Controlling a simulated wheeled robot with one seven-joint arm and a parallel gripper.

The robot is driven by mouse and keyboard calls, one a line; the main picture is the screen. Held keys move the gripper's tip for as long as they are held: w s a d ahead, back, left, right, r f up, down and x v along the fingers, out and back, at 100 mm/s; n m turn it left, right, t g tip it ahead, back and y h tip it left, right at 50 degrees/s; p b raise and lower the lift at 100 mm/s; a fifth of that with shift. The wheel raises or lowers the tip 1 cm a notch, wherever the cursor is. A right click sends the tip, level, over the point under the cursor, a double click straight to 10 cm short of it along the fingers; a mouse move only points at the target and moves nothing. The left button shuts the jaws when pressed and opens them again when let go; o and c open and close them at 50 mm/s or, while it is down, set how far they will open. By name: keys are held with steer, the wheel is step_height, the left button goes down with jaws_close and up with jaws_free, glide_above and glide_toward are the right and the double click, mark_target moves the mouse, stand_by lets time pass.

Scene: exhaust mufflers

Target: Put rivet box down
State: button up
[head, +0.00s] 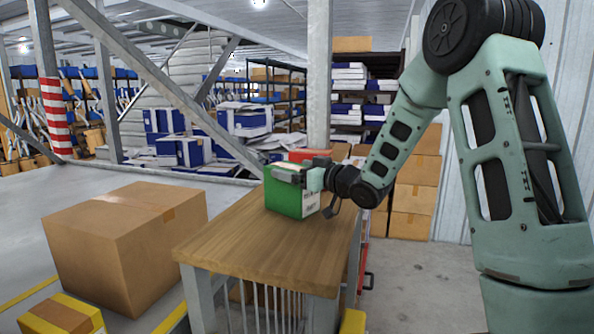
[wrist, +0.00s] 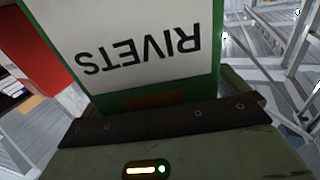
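The rivet box (head: 290,196) is green with a white label side. In the head view it is upright at the back part of the wooden table (head: 250,245). I cannot tell whether its bottom touches the tabletop or hangs just above it. My gripper (head: 300,176) reaches in from the right, with a grey finger across the box's upper front face; the other finger is hidden. It looks shut on the box. In the wrist view the box (wrist: 150,45) fills the upper middle, its word "RIVETS" upside down, close against the gripper's dark edge.
A red box (head: 309,155) stands behind the rivet box; red also shows at left in the wrist view. The table's front half is bare. A large cardboard carton (head: 125,245) is left of the table, with a yellow-edged box (head: 62,315) in front. Stacked cartons (head: 415,190) stand behind right.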

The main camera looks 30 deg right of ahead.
steer(key=shift+r, duration=0.2)
steer(key=b+v, duration=0.4)
steer(key=v, duration=0.8)
steer(key=shift+b, duration=0.4)
steer(key=shift+f, duration=0.1)
